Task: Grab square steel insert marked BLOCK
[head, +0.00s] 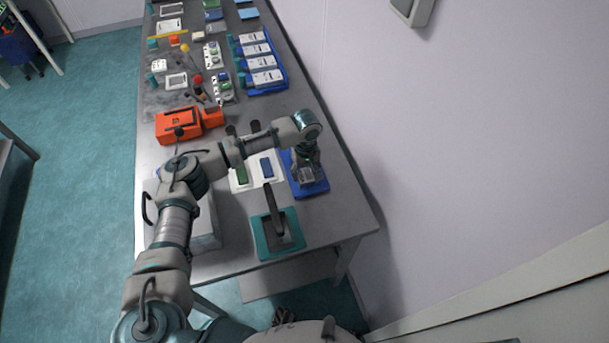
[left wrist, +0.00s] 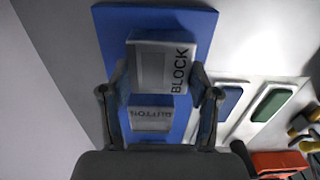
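The square steel insert marked BLOCK (left wrist: 150,68) is grey, with its label running sideways along the right edge in the left wrist view. My left gripper (left wrist: 160,76) has one finger against each side of it and looks shut on it. The insert also shows in the head view (head: 307,174), below my left gripper (head: 305,166), over the blue tray (head: 313,190). Whether it touches the tray is hard to tell. A smaller grey piece (left wrist: 151,118), its label upside down and seemingly BOTTOM, lies on the tray nearer my palm. My right gripper is not in view.
White holders with a green piece (head: 242,174) and a blue piece (head: 266,167) lie left of the tray. A teal-based press with a dark handle (head: 274,212) stands in front. An orange device (head: 178,125) and blue racks (head: 265,78) stand farther back. The wall is close on the right.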

